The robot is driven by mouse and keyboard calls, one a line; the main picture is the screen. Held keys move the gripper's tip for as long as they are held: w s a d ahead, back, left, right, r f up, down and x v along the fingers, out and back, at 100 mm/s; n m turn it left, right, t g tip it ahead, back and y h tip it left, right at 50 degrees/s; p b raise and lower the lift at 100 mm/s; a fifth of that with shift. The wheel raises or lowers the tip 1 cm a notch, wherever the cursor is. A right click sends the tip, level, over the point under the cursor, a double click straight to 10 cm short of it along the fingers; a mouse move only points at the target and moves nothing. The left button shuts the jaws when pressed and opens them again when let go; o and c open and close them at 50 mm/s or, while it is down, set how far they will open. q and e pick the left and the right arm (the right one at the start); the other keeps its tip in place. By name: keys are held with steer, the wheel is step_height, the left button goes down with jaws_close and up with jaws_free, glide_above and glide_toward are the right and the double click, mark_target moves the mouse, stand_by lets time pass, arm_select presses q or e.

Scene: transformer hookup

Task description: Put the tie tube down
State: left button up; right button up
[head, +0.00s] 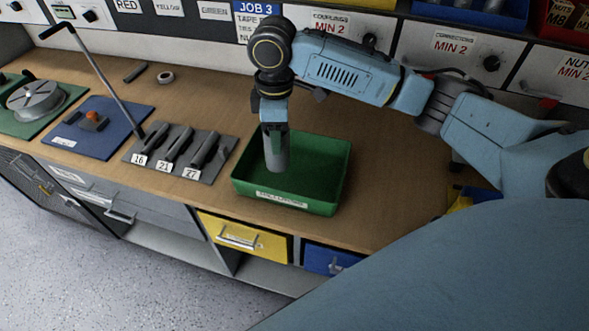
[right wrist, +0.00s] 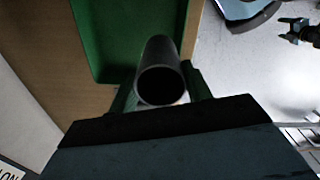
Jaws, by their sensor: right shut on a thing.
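The tie tube (head: 276,154) is a grey cylinder, held upright by my right gripper (head: 275,131) over the green tray (head: 330,187). Its lower end shows inside the tray's outline in the head view; I cannot tell whether it touches the tray floor. In the right wrist view the tube (right wrist: 160,75) shows its dark open end between the two fingers of the right gripper (right wrist: 160,90), with the green tray (right wrist: 110,45) beyond. The tray looks otherwise empty, with a white label on its front wall.
Left of the tray, a grey holder (head: 160,168) carries several dark tools above labels 16, 21 and 27. The bench (head: 385,185) is clear just right of the tray. Drawers (head: 445,45) stand behind.

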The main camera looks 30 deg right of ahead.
steer(key=w+d+n+p, duration=0.2)
steer(key=d+n+p, duration=0.3)
steer(key=n, duration=1)
step_height(320, 180, down, 10)
steer(key=b, duration=0.1)
steer(key=shift+w+d+f, duration=0.15)
steer(key=shift+d+f, duration=0.05)
steer(key=shift+d, duration=0.1)
steer(key=shift+f+b, duration=0.15)
steer(key=shift+b, duration=0.15)
steer(key=o, duration=1.2)
step_height(320, 180, up, 12)
steer(key=shift+r, duration=0.2)
